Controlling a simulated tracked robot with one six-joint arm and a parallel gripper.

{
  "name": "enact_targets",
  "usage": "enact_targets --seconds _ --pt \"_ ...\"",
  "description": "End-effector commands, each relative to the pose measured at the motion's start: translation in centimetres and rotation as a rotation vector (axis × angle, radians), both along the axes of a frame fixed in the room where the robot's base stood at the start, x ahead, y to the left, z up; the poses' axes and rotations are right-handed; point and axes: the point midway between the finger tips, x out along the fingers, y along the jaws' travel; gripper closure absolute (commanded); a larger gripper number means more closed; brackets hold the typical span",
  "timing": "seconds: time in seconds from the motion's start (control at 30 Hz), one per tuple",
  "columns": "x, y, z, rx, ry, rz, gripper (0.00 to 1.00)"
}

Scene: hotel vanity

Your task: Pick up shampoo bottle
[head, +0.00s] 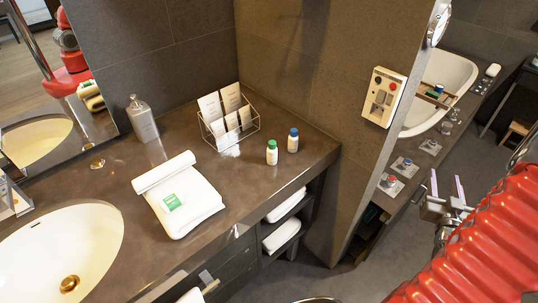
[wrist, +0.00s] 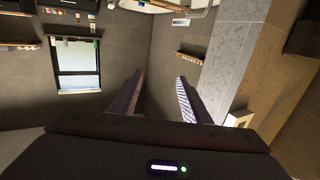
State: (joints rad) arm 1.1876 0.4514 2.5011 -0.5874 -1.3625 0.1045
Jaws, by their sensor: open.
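Two small white bottles stand upright on the brown vanity counter (head: 225,172) in the head view. One is a green-capped bottle (head: 272,153) and the other, just right of it, is a blue-capped bottle (head: 293,141). I cannot tell from the labels which is the shampoo. My gripper (head: 447,187) is at the right of the head view, well away from both bottles. Its fingers are apart and empty. In the wrist view my gripper (wrist: 160,92) points at a wall and window, with no bottle between the fingers.
A wire rack with cards (head: 228,118) stands behind the bottles. A folded towel (head: 180,196), a grey dispenser (head: 142,120) and a sink (head: 62,250) are to the left. A wall with a panel (head: 383,97) stands between the counter and my arm.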

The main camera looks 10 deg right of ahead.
Motion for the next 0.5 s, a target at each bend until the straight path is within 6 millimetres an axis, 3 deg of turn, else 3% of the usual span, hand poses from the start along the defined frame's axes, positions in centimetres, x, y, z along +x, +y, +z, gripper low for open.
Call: enact_targets --seconds 0.23,0.5 --pt "1.4 0.7 0.5 0.0 0.039 0.015 0.6" --pt "6.0 4.0 2.4 0.013 0.195 0.058 0.6"
